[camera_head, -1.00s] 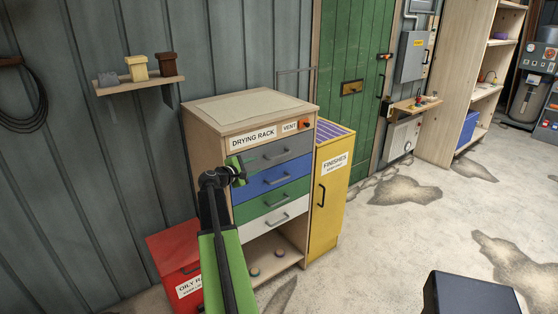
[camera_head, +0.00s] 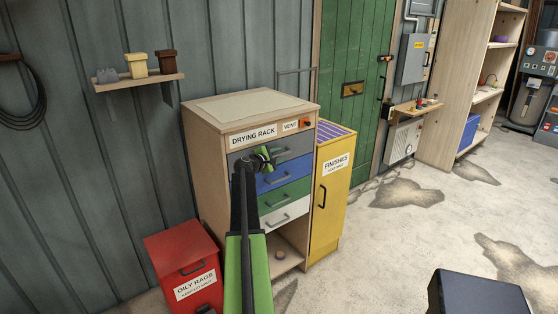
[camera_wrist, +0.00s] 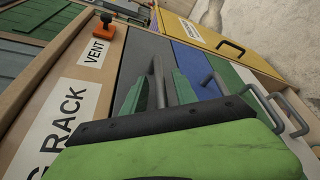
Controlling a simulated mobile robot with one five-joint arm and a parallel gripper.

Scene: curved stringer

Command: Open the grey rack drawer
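The grey rack drawer (camera_head: 300,145) is the top drawer of the wooden drying rack, and its front sits flush, shut. It also shows in the wrist view as a grey strip (camera_wrist: 147,47) beside the VENT label. Its bar handle (camera_wrist: 158,83) stands between the two green fingers of my gripper (camera_wrist: 158,90). The fingers are open, with a gap visible on each side of the handle. In the head view my gripper (camera_head: 264,157) is at the grey drawer's front, covering most of its handle.
Below are blue (camera_head: 290,174), green (camera_head: 290,193) and white (camera_head: 290,214) drawers, all shut. A yellow FINISHES cabinet (camera_head: 334,200) stands close on the right. A red OILY RAGS bin (camera_head: 185,260) is at left. The floor to the right is open.

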